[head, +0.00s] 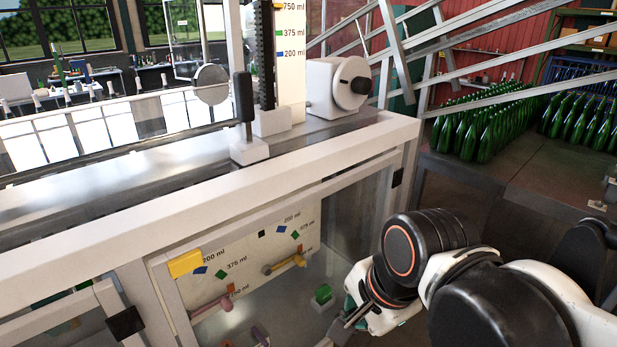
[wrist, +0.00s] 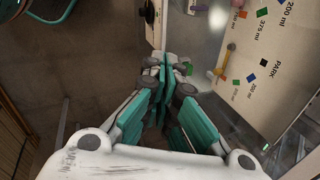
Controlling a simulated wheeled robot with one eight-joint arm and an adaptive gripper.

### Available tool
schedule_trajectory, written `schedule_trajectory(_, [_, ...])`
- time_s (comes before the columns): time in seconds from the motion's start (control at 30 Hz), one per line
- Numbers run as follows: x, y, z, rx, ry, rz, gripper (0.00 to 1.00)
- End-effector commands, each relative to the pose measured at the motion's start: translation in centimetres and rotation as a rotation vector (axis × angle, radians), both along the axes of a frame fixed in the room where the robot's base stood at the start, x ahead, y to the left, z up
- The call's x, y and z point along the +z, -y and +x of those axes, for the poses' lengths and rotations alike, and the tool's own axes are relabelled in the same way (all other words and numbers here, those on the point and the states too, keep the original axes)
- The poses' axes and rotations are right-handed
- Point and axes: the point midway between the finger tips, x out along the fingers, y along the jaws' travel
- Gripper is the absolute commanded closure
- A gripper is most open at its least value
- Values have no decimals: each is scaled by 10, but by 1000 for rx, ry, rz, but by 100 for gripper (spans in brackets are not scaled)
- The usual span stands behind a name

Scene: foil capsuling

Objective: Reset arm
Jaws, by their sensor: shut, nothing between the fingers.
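My gripper (head: 350,315) shows at the lower right of the head view, beside the right end of the white machine (head: 250,190) and in front of its lower opening. In the wrist view my gripper (wrist: 172,65) points away from the camera, its teal-padded fingers drawn together at the tips with nothing held. My arm is bent, and its black and white links hide part of the floor on the right. In the head view the fingertips are small and partly hidden.
A marked panel (head: 220,278) with ml labels, coloured squares and a yellow lever (head: 285,264) sits inside the machine's lower opening. A white knob unit (head: 335,88) stands on top. Many green bottles (head: 485,125) stand at the back right. Bare floor (wrist: 95,60) lies left of my gripper in the wrist view.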

Motion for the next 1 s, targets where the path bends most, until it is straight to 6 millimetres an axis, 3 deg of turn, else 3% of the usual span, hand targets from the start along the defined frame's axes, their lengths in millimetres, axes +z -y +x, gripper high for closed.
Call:
schedule_trajectory(0.03, [-23,13,1,63,43,-35,100])
schedule_trajectory(0.3, [-87,76,8,484,263,-311,100])
schedule_trajectory(0.5, [-123,113,7,745,355,-527,100])
schedule_trajectory(0.7, [-136,129,5,877,382,-643,100])
schedule_trajectory(1.0, [-136,131,5,889,383,-652,100])
